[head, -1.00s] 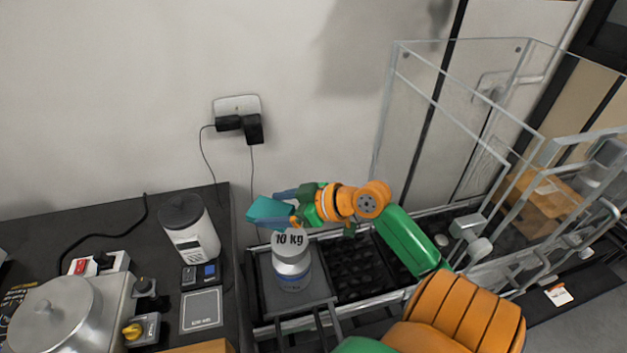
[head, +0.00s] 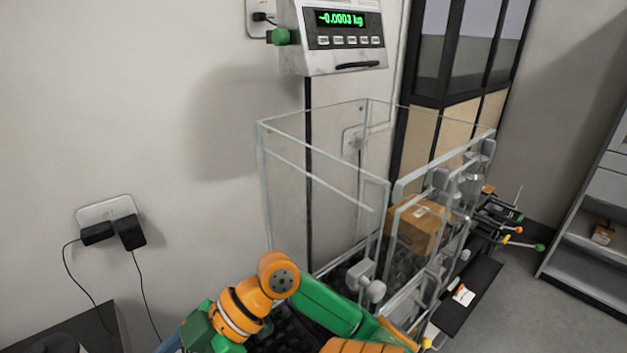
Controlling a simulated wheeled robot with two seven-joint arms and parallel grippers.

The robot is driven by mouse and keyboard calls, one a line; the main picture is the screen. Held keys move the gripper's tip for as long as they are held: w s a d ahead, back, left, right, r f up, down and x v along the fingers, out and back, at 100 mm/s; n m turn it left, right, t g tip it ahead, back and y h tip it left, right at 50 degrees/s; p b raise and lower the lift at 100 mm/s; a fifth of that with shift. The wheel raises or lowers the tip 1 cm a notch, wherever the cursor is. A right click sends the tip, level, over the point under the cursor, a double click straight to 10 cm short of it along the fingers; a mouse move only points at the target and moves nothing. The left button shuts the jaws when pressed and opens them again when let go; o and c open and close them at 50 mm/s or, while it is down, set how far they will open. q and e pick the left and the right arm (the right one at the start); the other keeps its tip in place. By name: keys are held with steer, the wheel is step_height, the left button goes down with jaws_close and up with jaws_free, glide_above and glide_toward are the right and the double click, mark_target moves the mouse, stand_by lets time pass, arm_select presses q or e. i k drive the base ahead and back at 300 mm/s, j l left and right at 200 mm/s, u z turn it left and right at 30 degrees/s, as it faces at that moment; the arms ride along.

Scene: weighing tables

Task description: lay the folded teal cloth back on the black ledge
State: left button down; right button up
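The folded teal cloth is not visible in the current head view. My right arm comes in from the bottom right, and its gripper (head: 198,333) is at the bottom edge, left of centre. The fingertips are cut off by the frame, so I cannot see what is between them. A black ledge (head: 483,283) runs along the front of the clear-walled enclosure, right of centre, with a white and orange card lying on it. The gripper is well to the left of this ledge. My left gripper is out of view.
A clear-walled enclosure (head: 325,170) stands between my arm and the ledge, with a cardboard box (head: 418,228) inside. A scale display (head: 335,40) reads -0.0003 kg on the wall. Rods with coloured tips (head: 510,230) stick out beyond the ledge. Grey shelving (head: 590,240) stands at the far right.

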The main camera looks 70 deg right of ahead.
mark_target(449, 315)
steer(key=k+u, duration=0.1)
steer(key=u, duration=0.9)
steer(key=k+j+u, duration=0.1)
steer(key=u, duration=0.4)
steer(key=k+j+u, duration=0.1)
steer(key=u, duration=0.85)
steer(key=j+u, duration=0.2)
steer(key=u, duration=0.3)
steer(key=j+u, duration=0.15)
steer(key=u, duration=0.35)
steer(key=k+j+u, duration=0.1)
steer(key=j+u, duration=0.45)
steer(key=u, duration=0.3)
steer(key=j+u, duration=0.6)
steer(key=u, duration=0.2)
steer(key=j, duration=0.3)
steer(key=z, duration=0.95)
steer(key=j+z, duration=0.1)
steer(key=z, duration=0.8)
steer(key=k+z, duration=0.1)
steer(key=z, duration=1.75)
steer(key=l+z, duration=0.15)
steer(key=z, duration=0.8)
steer(key=l+z, duration=0.1)
steer(key=z, duration=0.8)
steer(key=l+z, duration=0.1)
steer(key=z, duration=0.85)
steer(key=l+z, duration=0.1)
steer(key=z, duration=0.8)
